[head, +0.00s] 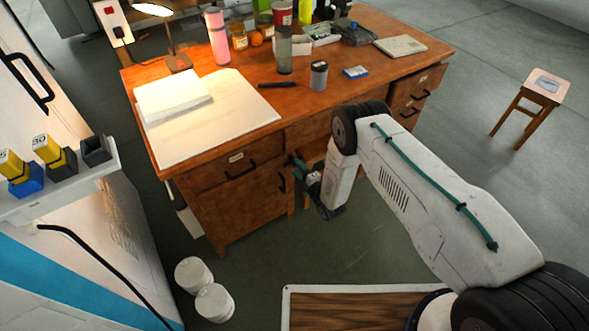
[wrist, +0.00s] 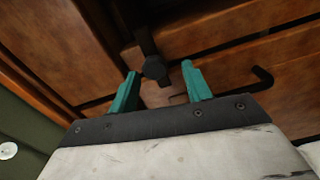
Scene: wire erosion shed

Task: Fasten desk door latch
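The wooden desk (head: 262,211) has a lower left door (head: 245,205) with a dark handle (head: 282,182). My gripper (head: 300,169) is at the desk front, just right of that handle. In the wrist view its two teal fingers are apart, with a dark latch (wrist: 154,66) showing between and beyond the tips. The latch looks like a short bar with a rounded knob. I cannot tell whether the fingers touch it. A dark handle (wrist: 251,81) lies to the right in the wrist view. The latch is not discernible in the head view.
The desktop holds a lamp (head: 178,60), papers (head: 173,96), bottles and jars. A white cabinet with a shelf (head: 65,183) stands at left. White round tubs (head: 214,302) sit on the floor near it. A stool (head: 541,88) stands far right.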

